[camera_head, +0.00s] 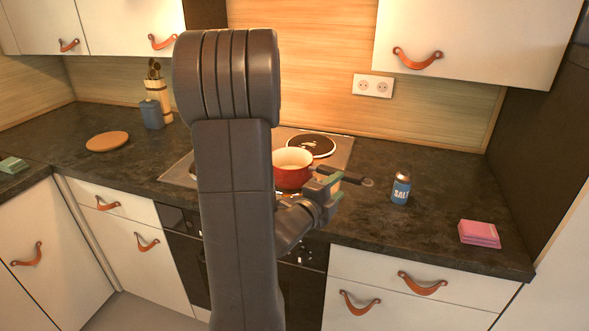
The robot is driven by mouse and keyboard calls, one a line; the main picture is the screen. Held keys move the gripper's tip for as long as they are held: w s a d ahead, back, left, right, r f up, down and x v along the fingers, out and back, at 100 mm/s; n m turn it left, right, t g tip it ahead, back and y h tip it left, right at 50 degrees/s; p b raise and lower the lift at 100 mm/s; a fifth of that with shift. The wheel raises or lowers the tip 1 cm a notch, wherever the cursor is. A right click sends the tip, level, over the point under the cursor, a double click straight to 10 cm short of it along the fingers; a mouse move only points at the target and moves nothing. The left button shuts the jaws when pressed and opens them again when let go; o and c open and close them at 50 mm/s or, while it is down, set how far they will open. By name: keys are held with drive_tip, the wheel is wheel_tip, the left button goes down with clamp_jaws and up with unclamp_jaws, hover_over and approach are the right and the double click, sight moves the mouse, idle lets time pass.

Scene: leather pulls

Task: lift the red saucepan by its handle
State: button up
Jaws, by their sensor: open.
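The red saucepan (292,177) has a cream inside and sits on the stove, behind and just right of my arm. Its dark handle (352,178) points right over the counter and ends in a round tip. My gripper (332,187) is open, close to the handle near the pan's right side. In this single view, I cannot tell whether the fingers are around the handle or only in front of it. My arm hides part of the stove and perhaps the pan's left edge.
A blue salt shaker (401,188) stands right of the handle. Pink sponges or cloths (479,233) lie farther right. A round wooden board (107,141), a grey canister (151,114) and a utensil holder (159,99) are at left. Counter between shaker and pink stack is clear.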

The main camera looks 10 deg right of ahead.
sight(345, 179)
drive_tip(key=shift+p+x, duration=0.55)
drive_tip(key=shift+x, duration=1.45)
drive_tip(key=p+x, duration=0.1)
drive_tip(key=x, duration=0.3)
drive_tip(key=shift+w+a, duration=0.15)
drive_tip(key=shift+w, duration=0.1)
clamp_jaws()
